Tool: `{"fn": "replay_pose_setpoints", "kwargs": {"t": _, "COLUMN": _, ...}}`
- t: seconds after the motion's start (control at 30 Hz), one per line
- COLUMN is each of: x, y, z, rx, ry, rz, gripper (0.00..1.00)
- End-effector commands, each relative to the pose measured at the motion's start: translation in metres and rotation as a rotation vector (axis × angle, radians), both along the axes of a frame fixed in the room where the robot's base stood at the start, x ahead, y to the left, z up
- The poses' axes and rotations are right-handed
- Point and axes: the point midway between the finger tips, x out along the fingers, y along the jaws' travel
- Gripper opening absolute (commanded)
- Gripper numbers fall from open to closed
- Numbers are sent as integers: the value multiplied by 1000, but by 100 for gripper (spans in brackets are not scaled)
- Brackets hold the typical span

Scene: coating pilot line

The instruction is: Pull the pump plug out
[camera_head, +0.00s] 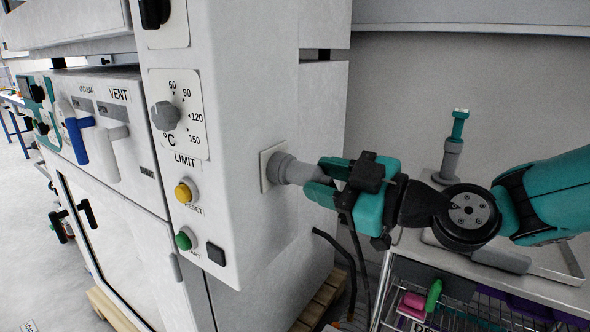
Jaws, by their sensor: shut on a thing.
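The pump plug (296,171) is a grey cylinder at a pale square socket plate (265,167) on the right side of the white oven cabinet. My gripper (322,182), teal and black, is shut on the plug from the right. The plug's left end meets the socket plate, and I see no clear gap there. The plug's right end is hidden between the jaws. A dark cable (356,262) hangs below my gripper.
A wire-shelf trolley (470,278) with a tray top stands right of the cabinet, under my arm. A grey post with a teal top (453,150) stands there. The cabinet front has a temperature knob (165,116), a yellow button (184,192) and a green button (184,239).

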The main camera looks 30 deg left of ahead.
Motion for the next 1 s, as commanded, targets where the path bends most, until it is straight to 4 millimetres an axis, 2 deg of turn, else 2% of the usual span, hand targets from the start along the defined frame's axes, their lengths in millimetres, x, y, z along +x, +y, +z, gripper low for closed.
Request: {"fn": "replay_pose_setpoints", "kwargs": {"t": 1.0, "x": -1, "y": -15, "z": -1, "rx": 1, "ry": 0, "rz": 0, "gripper": 9}}
